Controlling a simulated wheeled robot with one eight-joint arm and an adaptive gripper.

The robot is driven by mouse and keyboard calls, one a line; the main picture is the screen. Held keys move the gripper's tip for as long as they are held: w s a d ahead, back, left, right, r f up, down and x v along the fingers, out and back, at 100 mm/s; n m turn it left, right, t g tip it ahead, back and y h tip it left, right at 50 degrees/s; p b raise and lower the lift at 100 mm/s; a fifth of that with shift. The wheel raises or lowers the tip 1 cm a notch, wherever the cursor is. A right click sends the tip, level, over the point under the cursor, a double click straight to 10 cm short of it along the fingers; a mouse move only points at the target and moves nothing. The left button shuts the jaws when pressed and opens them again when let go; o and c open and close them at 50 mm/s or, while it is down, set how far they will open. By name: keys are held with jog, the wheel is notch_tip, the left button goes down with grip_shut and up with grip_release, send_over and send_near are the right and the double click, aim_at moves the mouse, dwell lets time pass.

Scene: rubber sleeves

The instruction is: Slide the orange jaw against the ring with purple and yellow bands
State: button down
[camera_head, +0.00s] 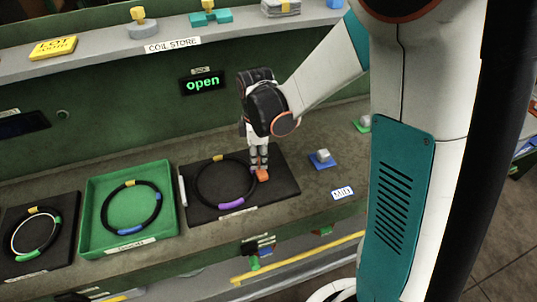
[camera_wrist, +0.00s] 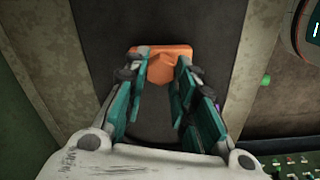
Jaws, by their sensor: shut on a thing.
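The orange jaw (camera_head: 262,175) sits low on the black mat (camera_head: 283,160), at the right side of the black ring (camera_head: 198,186) with purple and yellow bands. The ring lies flat, its yellow band at the back and its purple band at the front. The jaw is beside the ring's right edge; I cannot tell whether they touch. My gripper (camera_head: 259,167) points down and is shut on the jaw. In the wrist view the jaw (camera_wrist: 169,65) shows between the fingertips (camera_wrist: 162,57). The ring is not clearly visible there.
Left of the mat is a green tray (camera_head: 88,212) holding another ring (camera_head: 107,212), and farther left a dark mat with a third ring (camera_head: 15,236). A blue block with a grey knob (camera_head: 322,157) stands to the right. A display (camera_head: 203,84) reads "open".

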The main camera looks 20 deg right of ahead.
jog(key=shift+a, duration=1.15)
jog(key=c, duration=1.3)
grip_release()
notch_tip(320, 180, up, 12)
jog(key=shift+r, duration=0.1)
jog(key=shift+s, duration=0.1)
